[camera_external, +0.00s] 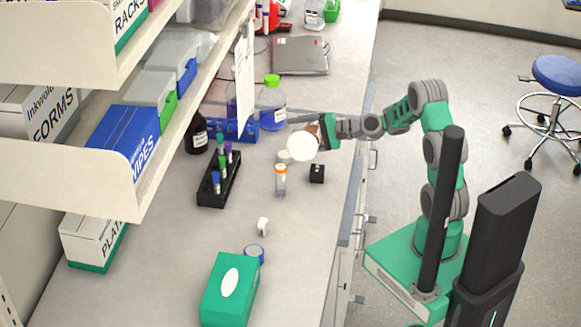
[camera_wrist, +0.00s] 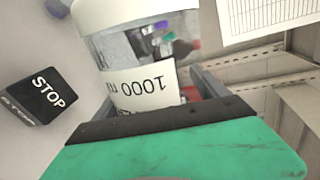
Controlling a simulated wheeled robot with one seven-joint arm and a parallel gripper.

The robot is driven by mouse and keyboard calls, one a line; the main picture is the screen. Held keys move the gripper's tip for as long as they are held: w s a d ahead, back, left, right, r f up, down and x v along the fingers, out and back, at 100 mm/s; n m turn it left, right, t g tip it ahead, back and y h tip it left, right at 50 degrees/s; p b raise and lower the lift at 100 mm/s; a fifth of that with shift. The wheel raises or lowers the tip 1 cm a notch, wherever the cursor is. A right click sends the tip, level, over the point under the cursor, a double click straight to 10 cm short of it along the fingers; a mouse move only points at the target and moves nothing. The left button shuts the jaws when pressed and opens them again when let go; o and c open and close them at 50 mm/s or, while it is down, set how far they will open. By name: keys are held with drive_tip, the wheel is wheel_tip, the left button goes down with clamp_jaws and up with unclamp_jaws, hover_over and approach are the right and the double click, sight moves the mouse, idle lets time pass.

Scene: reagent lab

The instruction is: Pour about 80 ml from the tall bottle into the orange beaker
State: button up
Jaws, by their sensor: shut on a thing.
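My gripper (camera_external: 322,133) is shut on a clear bottle (camera_wrist: 138,60) with a white band reading 1000 upside down and a white end. In the external view the held bottle shows as a white round end (camera_external: 302,147) facing the camera, above the bench; most of its body is hidden. It looks tilted, and I cannot tell whether liquid is leaving it. A small container with an orange top (camera_external: 280,180) stands upright on the bench below and left of the white end, apart from it. I cannot make out a clear orange beaker.
A black STOP block (camera_wrist: 42,102) is beside the held bottle; it also shows in the external view (camera_external: 317,173). A tube rack (camera_external: 218,190), a dark bottle (camera_external: 197,137) and a green-capped blue bottle (camera_external: 272,105) stand nearby. Shelves (camera_external: 150,185) overhang the left. The front bench is clearer.

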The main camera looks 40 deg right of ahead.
drive_tip(key=shift+r+m+p, duration=0.3)
drive_tip(key=shift+r+p, duration=0.1)
drive_tip(key=shift+p, duration=0.15)
idle(1.4)
drive_tip(key=shift+n, duration=0.8)
drive_tip(key=f+b, duration=0.4)
drive_tip(key=b, duration=0.1)
drive_tip(key=shift+s+a+f, duration=0.15)
drive_tip(key=shift+s+f, duration=0.05)
drive_tip(key=shift+f, duration=0.05)
wheel_tip(320, 180, up, 2)
drive_tip(key=shift+a+r+n+t+h, duration=0.1)
drive_tip(key=shift+n+t+h, duration=0.4)
drive_tip(key=shift+n, duration=0.3)
drive_tip(key=shift+s+r+n, duration=0.1)
drive_tip(key=shift+r+n, duration=0.25)
drive_tip(key=shift+n, duration=0.05)
drive_tip(key=shift+b, duration=0.3)
